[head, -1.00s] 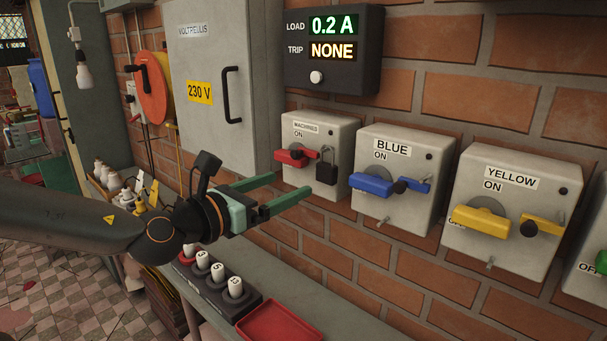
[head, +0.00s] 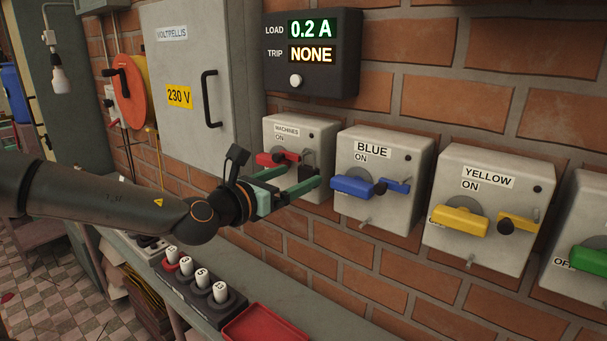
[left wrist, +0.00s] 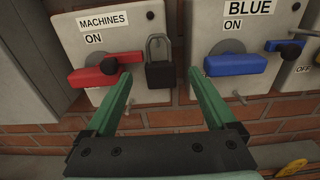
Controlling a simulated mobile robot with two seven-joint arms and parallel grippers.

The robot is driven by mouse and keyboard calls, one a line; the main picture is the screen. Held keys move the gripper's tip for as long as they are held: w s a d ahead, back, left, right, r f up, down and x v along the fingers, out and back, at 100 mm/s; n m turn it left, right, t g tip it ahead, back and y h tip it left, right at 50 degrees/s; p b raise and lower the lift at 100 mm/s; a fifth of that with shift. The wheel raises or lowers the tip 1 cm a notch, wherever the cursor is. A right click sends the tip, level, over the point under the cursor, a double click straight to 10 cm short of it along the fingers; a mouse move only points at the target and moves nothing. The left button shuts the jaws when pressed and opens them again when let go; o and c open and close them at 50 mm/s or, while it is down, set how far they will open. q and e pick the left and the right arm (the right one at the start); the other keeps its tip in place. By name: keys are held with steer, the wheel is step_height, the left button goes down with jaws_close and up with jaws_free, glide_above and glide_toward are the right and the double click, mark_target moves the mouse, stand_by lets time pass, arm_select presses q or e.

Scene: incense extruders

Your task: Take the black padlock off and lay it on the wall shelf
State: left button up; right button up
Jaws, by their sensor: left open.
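The black padlock (left wrist: 159,73) hangs by its shackle at the right side of the MACHINES switch box (left wrist: 139,22), beside the red handle (left wrist: 104,71). In the head view the padlock (head: 307,162) is partly hidden behind my gripper's fingers. My left gripper (left wrist: 163,78) is open and empty, its green fingers spread on either side of the padlock in the picture, apparently still short of it. The same gripper (head: 307,180) shows in front of the MACHINES box in the head view. The wall shelf (head: 300,290) is the grey ledge below the boxes. My right gripper is out of view.
A black rack with white-topped plugs (head: 200,285) and a red tray (head: 265,325) sit on the shelf. The BLUE box (head: 415,157) with its blue handle (head: 352,187) is close on the right. The grey 230 V cabinet (head: 185,62) stands left.

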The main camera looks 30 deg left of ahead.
arm_select(q)
steer(key=shift+w+d+f, duration=0.1)
steer(key=shift+w+d, duration=0.1)
steer(key=shift+w, duration=1.4)
jaws_close()
steer(key=shift+r, duration=0.25)
steer(key=shift+s, duration=0.1)
steer(key=p, duration=0.4)
glide_toward(305, 170)
steer(key=shift+w+d, duration=0.15)
steer(key=shift+w, duration=1.55)
